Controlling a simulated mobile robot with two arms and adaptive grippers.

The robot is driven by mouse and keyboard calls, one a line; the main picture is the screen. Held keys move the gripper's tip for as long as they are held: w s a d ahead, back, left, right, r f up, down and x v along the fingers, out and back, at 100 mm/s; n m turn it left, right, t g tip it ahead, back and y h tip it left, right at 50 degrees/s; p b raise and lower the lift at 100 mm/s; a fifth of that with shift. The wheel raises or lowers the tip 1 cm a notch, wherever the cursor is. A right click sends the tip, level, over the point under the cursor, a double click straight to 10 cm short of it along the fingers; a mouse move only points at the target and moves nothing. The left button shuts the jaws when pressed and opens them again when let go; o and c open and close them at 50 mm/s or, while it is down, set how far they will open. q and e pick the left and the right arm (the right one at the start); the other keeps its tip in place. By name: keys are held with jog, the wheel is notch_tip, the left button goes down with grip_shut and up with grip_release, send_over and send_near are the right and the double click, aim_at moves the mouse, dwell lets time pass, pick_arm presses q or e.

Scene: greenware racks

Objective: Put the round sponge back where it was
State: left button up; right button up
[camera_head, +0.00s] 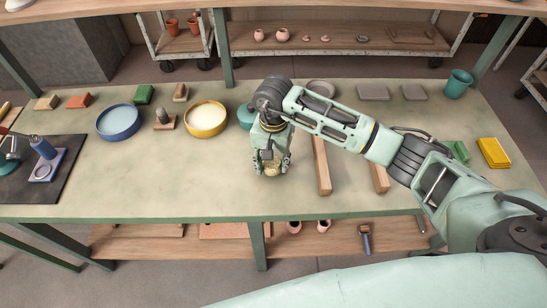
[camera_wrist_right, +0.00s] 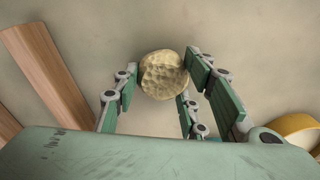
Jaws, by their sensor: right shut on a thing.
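The round sponge is pale yellow and pitted. It shows between the fingers in the wrist view (camera_wrist_right: 164,75) and at the fingertips in the head view (camera_head: 271,170). My right gripper (camera_head: 272,160) is shut on it, pointing down over the middle of the bench (camera_head: 200,185). I cannot tell whether the sponge touches the bench top or hangs just above it. The gripper and forearm partly hide a teal round thing (camera_head: 245,117) behind them. My left gripper is not in view.
A yellow-rimmed bowl (camera_head: 206,134) and a blue bowl (camera_head: 119,137) stand to the left. Wooden bars (camera_head: 322,175) lie just right of the gripper. Yellow blocks (camera_head: 494,153) and a teal cup (camera_head: 459,83) are at the right.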

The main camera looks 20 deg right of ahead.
aim_at(273, 162)
jog(key=shift+f, duration=0.1)
jog(key=shift+f+b, duration=0.2)
jog(key=shift+b, duration=0.15)
jog(key=o, duration=1)
jog(key=shift+r, duration=0.1)
jog(key=shift+r+p, duration=0.15)
jog(key=shift+p, duration=0.15)
notch_tip(273, 162, up, 12)
jog(key=b, duration=0.4)
